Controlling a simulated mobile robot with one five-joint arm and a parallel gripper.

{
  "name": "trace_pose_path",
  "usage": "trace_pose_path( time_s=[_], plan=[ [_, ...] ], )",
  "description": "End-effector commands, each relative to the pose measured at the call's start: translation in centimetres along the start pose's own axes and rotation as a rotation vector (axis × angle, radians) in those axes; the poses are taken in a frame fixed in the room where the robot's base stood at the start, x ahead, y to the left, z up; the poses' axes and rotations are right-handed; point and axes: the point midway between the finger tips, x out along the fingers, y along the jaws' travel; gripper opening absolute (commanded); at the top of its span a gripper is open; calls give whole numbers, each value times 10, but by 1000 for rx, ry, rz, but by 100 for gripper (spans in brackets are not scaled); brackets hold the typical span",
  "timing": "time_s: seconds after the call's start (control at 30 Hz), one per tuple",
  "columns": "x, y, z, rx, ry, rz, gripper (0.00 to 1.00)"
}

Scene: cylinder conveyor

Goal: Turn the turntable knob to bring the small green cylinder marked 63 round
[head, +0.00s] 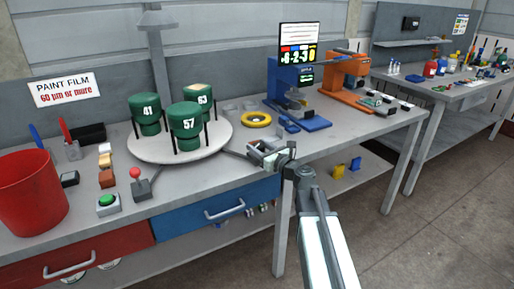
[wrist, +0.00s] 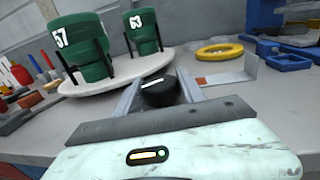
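The round off-white turntable (head: 160,152) carries three green cylinders in black posts. The cylinder marked 63 (head: 199,98) stands at the back right, 41 (head: 147,115) at the left and 57 (head: 186,126) at the front. In the wrist view, 63 (wrist: 144,34) is upright right of 57 (wrist: 82,48). My gripper (head: 268,151) is at the turntable's right, by the end of a grey arm reaching out from it. A black knob (wrist: 160,90) sits between my two fingers (wrist: 160,82) and nearly fills the gap. I cannot tell whether both fingers press on it.
A yellow ring (head: 256,120) and a grey bracket (wrist: 248,68) lie near the gripper. Blue (head: 290,85) and orange (head: 347,68) devices stand further right. A red bin (head: 30,195), a red-topped lever (head: 137,180) and a green button (head: 107,202) are at the left.

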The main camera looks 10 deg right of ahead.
Motion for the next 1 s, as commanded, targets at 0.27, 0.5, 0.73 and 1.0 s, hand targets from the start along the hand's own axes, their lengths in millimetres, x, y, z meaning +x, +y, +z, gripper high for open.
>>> trace_pose_path(
  time_s=[0.27, 0.5, 0.73, 1.0],
  plan=[
    [0, 3, 0, 0, 0, -5, 6],
    [0, 3, 0, -1, 1, -27, 6],
    [0, 4, 0, -1, 1, -70, 6],
    [0, 6, 0, -1, 1, -228, 6]
  ],
)
